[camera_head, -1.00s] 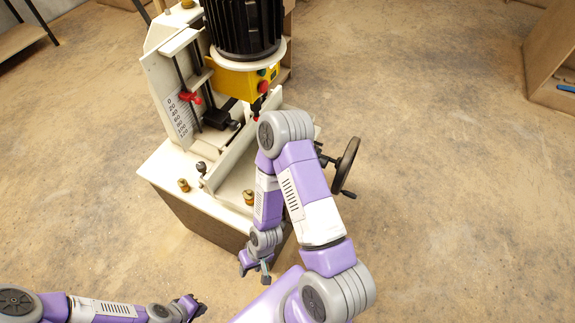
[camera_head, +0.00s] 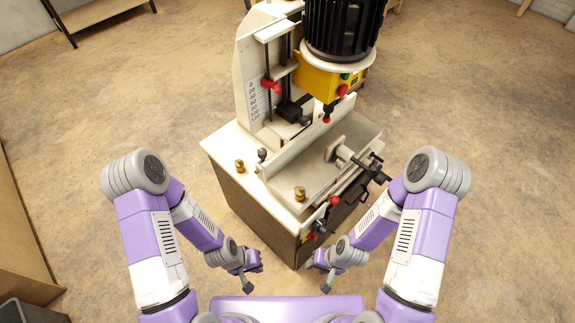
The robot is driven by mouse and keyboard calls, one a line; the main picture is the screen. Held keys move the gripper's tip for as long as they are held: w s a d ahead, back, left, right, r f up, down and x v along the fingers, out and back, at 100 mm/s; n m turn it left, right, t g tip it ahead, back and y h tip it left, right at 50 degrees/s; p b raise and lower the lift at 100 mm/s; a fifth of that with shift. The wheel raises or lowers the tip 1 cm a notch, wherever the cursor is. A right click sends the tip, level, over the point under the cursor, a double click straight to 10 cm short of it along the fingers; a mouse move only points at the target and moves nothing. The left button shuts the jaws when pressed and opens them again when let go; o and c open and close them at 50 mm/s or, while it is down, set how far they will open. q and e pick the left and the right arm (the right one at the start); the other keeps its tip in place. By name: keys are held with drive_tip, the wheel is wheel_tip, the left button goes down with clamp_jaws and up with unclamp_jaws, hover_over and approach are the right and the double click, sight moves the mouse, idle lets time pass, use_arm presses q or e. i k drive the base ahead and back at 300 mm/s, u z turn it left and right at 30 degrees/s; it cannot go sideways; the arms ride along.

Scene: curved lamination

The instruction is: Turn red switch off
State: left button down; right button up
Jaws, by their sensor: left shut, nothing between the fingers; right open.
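The machine has a yellow box (camera_head: 325,82) under its black motor, with a red button (camera_head: 342,90) and a green button (camera_head: 345,76) on its face. Another small red and yellow part (camera_head: 305,239) shows low on the machine's front corner. I cannot tell from this view whether any switch is on or off. My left gripper (camera_head: 247,283) is shut and empty, in front of the machine's base at the left. My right gripper (camera_head: 326,285) is open and empty, below the front corner. Both are apart from the machine.
The machine's pale table (camera_head: 222,146) carries brass knobs (camera_head: 299,194) and a fence. A red ball knob (camera_head: 335,200) and black handles (camera_head: 372,170) stick out at the front right. A wooden panel (camera_head: 25,235) stands at the far left.

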sight(314, 237)
drive_tip(key=u, duration=0.05)
drive_tip(key=k, duration=1.1)
drive_tip(key=z, duration=0.75)
drive_tip(key=i, duration=0.95)
drive_tip(key=u, duration=1.95)
drive_tip(key=k, duration=0.65)
drive_tip(key=z, duration=0.9)
drive_tip(key=i, duration=0.5)
drive_tip(key=z, duration=0.05)
